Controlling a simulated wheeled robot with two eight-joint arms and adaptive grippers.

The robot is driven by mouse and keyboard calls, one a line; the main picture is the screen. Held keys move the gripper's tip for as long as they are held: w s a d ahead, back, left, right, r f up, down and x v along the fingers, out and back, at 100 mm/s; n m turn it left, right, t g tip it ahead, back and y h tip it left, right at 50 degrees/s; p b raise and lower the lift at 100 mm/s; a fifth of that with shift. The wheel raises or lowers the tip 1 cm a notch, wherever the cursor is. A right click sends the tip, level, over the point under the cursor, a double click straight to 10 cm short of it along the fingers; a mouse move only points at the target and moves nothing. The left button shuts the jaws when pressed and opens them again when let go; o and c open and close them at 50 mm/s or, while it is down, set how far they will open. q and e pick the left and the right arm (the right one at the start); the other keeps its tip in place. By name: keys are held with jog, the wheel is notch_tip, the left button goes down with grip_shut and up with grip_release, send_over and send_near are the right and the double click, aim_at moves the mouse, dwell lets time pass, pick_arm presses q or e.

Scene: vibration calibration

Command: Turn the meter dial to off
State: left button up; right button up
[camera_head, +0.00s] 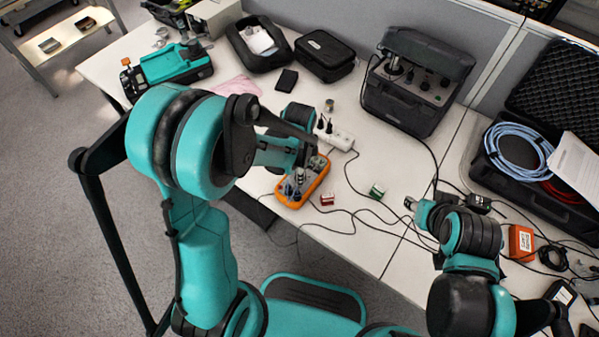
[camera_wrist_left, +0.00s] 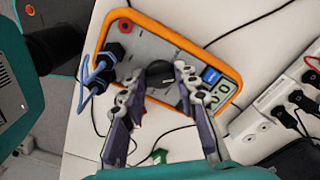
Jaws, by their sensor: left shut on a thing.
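The meter is a grey multimeter in an orange case, lying face up on the table. Its orange rim shows in the head view (camera_head: 318,184) and in the left wrist view (camera_wrist_left: 185,26). The dark round dial (camera_wrist_left: 168,84) is on the meter's face and partly hidden by the fingers; its setting cannot be read. My left gripper (camera_wrist_left: 168,72) is over the meter, its two fingers shut on the dial, one on each side. In the head view my left gripper (camera_head: 298,177) covers much of the meter. My right gripper (camera_head: 409,203) is away to the right, too small to judge.
Black plugs with blue leads (camera_wrist_left: 104,66) sit in the meter. A white power strip (camera_head: 335,135) lies behind it. A red block (camera_head: 327,199) and a green block (camera_head: 377,190) are to its right, among loose black cables. A black equipment case (camera_head: 405,105) stands farther back.

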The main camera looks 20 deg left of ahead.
pick_arm(q)
jog(key=shift+n, duration=0.3)
jog(key=n, duration=0.3)
jog(key=shift+n, duration=0.3)
jog(key=shift+n+b, duration=0.3)
jog(key=shift+n, duration=1.5)
jog(key=o, duration=1.2)
jog(key=shift+c, duration=0.2)
